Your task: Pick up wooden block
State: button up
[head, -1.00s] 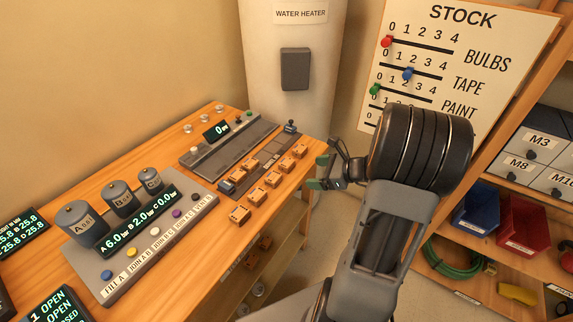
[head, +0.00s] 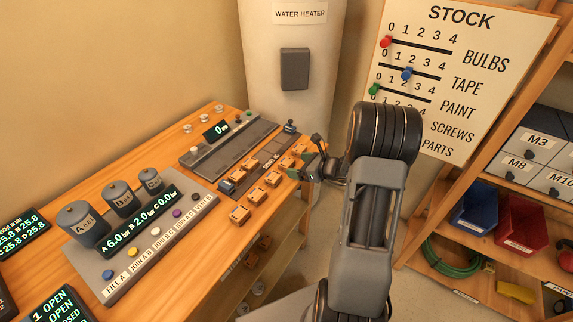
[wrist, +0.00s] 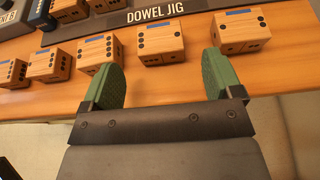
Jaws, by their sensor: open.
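Several small wooden blocks (head: 256,194) with black dots stand in a row along the front edge of the wooden bench, and more lie behind them by the jig. In the wrist view, one wooden block (wrist: 161,43) with dark dots and a blue strip on top stands ahead of the gap between my fingers. Another block (wrist: 240,32) stands ahead of the right finger, and a third (wrist: 99,52) stands beyond the left finger. My gripper (wrist: 161,80) is open and empty, with green finger pads. In the head view, my gripper (head: 306,168) is at the bench's right edge, close to the end blocks.
The dowel jig (wrist: 157,14) lies behind the blocks. A grey console with three canisters (head: 121,197) and buttons fills the bench's left. The water heater (head: 293,60) stands behind the bench, and the stock board (head: 440,85) is beyond my arm.

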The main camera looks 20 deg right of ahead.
aim_at(291, 164)
jog(key=shift+x, duration=1.6)
jog(key=shift+c, duration=0.3)
jog(key=c, duration=0.9)
jog(key=shift+r, duration=0.15)
jog(key=shift+c, duration=0.2)
